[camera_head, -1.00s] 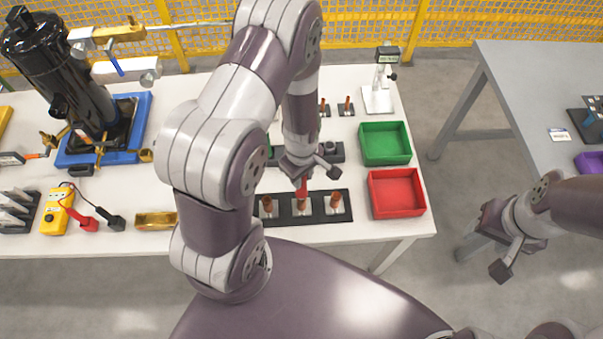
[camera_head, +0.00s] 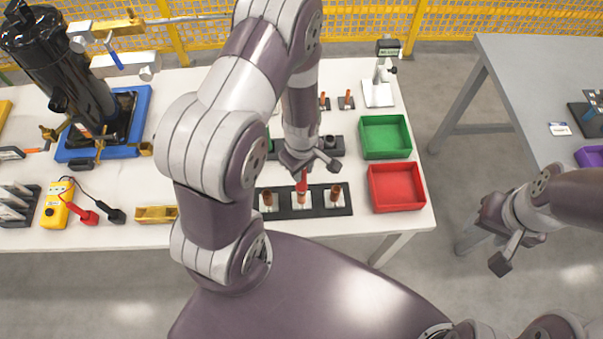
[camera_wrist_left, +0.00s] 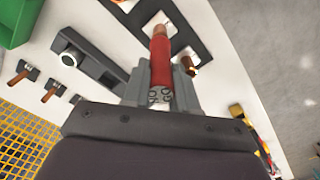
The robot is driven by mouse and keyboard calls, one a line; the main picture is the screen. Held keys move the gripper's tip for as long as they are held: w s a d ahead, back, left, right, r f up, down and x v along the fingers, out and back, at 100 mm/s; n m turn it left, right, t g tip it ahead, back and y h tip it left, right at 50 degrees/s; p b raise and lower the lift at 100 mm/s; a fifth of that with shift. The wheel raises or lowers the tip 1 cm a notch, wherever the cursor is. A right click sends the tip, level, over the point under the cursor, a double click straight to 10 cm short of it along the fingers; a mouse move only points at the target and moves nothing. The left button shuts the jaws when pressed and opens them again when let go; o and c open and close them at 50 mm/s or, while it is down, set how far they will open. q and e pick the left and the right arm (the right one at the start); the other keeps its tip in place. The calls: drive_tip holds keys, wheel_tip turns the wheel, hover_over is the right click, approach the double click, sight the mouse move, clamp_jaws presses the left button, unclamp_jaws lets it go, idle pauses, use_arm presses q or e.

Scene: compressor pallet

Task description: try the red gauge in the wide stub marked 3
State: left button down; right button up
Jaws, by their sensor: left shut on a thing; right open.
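My left gripper (camera_head: 303,168) is shut on the red gauge (camera_wrist_left: 160,62). The gauge points down over the middle stub (camera_head: 301,198) of the black rack (camera_head: 285,212). A copper-coloured end (camera_wrist_left: 160,30) shows at the gauge's far end in the wrist view. I cannot tell whether the gauge touches the stub or is around it. The rack's other two copper stubs stand left (camera_head: 268,200) and right (camera_head: 335,194), on white patches. No stub numbers are legible. My right gripper (camera_head: 499,250) is open and empty, off the table's right side.
An empty red tray (camera_head: 397,187) sits right of the rack, with a green tray (camera_head: 385,137) behind it. A dark block (camera_wrist_left: 92,62) and small copper stubs (camera_head: 346,101) stand behind the rack. A yellow meter (camera_head: 57,203) and black compressor (camera_head: 60,70) are at left.

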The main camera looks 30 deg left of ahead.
use_arm(q)
drive_tip(key=shift+r+p, duration=0.75)
drive_tip(key=shift+p, duration=0.05)
drive_tip(key=shift+r+p, duration=0.7)
drive_tip(key=shift+r, duration=0.15)
